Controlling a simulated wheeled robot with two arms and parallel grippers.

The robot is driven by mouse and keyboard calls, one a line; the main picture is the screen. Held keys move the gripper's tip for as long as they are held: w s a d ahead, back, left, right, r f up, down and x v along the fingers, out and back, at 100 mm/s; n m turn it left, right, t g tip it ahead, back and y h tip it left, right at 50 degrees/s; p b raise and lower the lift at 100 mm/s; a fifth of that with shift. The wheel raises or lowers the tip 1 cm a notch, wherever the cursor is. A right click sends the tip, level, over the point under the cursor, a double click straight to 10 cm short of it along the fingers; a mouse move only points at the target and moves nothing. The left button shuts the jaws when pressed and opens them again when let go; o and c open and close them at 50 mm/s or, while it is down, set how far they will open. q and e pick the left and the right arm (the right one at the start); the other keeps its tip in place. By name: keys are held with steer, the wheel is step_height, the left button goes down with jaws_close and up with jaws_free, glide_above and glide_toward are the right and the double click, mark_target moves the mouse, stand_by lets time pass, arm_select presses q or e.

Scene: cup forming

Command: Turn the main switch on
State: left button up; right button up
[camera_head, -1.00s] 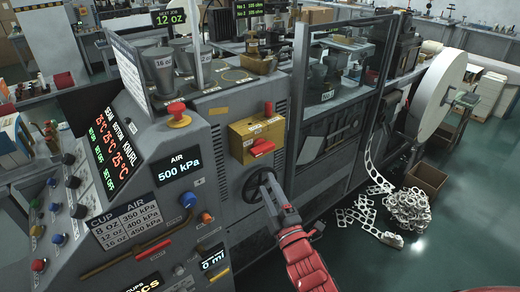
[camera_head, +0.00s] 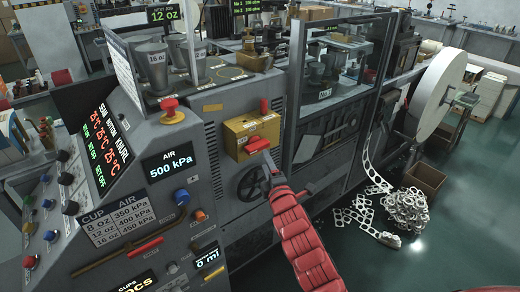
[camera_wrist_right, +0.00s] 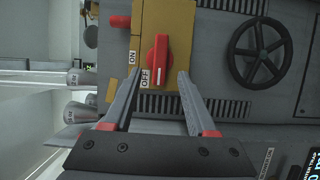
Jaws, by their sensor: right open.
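The main switch is a red handle (camera_head: 257,145) on the front of a yellow box (camera_head: 240,130) on the machine's side. In the right wrist view the red handle (camera_wrist_right: 159,60) stands upright in the picture, with a white mark at its lower end. The ON label (camera_wrist_right: 132,57) and the OFF label (camera_wrist_right: 145,77) are left of it, with OFF closer to the marked end. My right gripper (camera_wrist_right: 155,82) is open, its fingertips just short of the handle and on either side of it. In the head view my right gripper (camera_head: 268,170) is just below the box. My left gripper is out of view.
A black handwheel (camera_head: 251,184) is below the box; it is right of the switch in the wrist view. A red part (camera_head: 264,107) stands on the box top. A red button (camera_head: 170,106) is to the left. A glazed guard (camera_head: 335,95) is to the right.

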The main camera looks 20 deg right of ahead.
mark_target(260, 150)
steer(key=w+p, duration=0.1)
steer(key=w, duration=0.6)
steer(key=shift+w+d, duration=0.15)
steer(key=shift+w, duration=0.1)
jaws_close()
